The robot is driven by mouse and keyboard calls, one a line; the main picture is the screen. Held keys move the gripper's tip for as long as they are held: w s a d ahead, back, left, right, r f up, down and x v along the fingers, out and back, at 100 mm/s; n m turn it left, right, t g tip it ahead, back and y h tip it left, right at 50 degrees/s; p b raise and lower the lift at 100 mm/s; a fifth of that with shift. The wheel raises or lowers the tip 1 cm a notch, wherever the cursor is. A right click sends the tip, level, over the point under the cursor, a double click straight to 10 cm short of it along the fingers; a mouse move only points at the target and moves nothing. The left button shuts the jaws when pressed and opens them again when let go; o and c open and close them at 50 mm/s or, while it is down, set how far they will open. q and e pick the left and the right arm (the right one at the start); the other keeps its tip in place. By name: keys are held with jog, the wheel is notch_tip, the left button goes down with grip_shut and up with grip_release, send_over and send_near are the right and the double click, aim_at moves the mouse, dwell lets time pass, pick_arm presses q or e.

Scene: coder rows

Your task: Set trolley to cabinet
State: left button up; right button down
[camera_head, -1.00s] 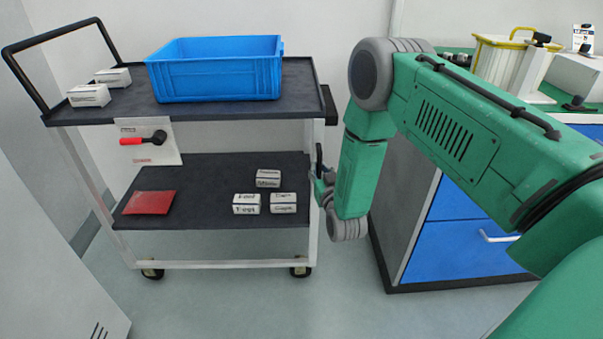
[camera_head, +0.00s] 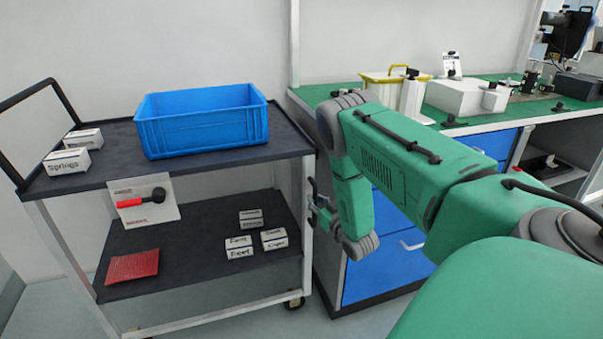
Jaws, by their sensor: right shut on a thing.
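The trolley (camera_head: 205,172) stands at left, with two dark shelves, pale legs and a black push handle at its left end. My right gripper (camera_head: 314,205) is at the trolley's right front leg and is shut on it; the fingertips are small and partly hidden by my wrist. The blue-fronted cabinet (camera_head: 385,245) with a green top stands just right of the trolley, behind my green right arm. The gap between trolley and cabinet looks narrow; whether they touch I cannot tell. My left gripper is not in view.
A blue crate (camera_head: 200,135) and labelled white boxes (camera_head: 66,161) are on the trolley's top shelf. The lower shelf carries a red packet (camera_head: 132,267) and several small boxes (camera_head: 274,239). A yellow-rimmed container (camera_head: 396,78) stands on the cabinet top.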

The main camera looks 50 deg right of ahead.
jog(key=shift+s+d+f, duration=0.15)
jog(key=shift+s+d, duration=0.15)
jog(key=c, duration=1.6)
grip_release()
jog(key=shift+d, duration=0.1)
jog(key=shift+o, duration=0.3)
jog(key=shift+s, duration=0.2)
jog(key=v, duration=1.1)
jog(key=shift+s, duration=0.3)
